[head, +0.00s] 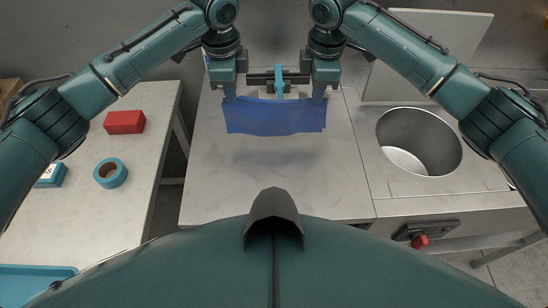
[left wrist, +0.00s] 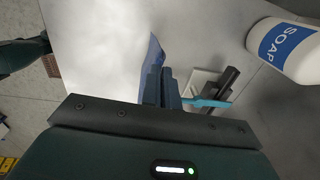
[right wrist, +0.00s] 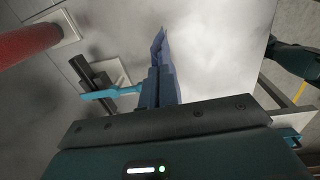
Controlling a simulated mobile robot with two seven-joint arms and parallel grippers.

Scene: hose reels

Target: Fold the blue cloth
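The blue cloth (head: 275,118) hangs stretched between my two grippers above the middle table, with its lower edge off the surface and a faint shadow below it. My left gripper (head: 229,97) is shut on its upper left corner. My right gripper (head: 319,97) is shut on its upper right corner. In the left wrist view the cloth (left wrist: 154,50) shows as a thin blue strip beyond the closed fingers (left wrist: 161,85). In the right wrist view the cloth (right wrist: 161,45) runs out from the closed fingers (right wrist: 161,88).
The middle table (head: 265,185) is clear below the cloth. A tap with a light-blue lever (head: 279,80) is behind it. A round sink (head: 418,142) lies right. A side table at left holds a red block (head: 124,122) and tape roll (head: 111,173). A soap bottle (left wrist: 285,45) is near my left wrist.

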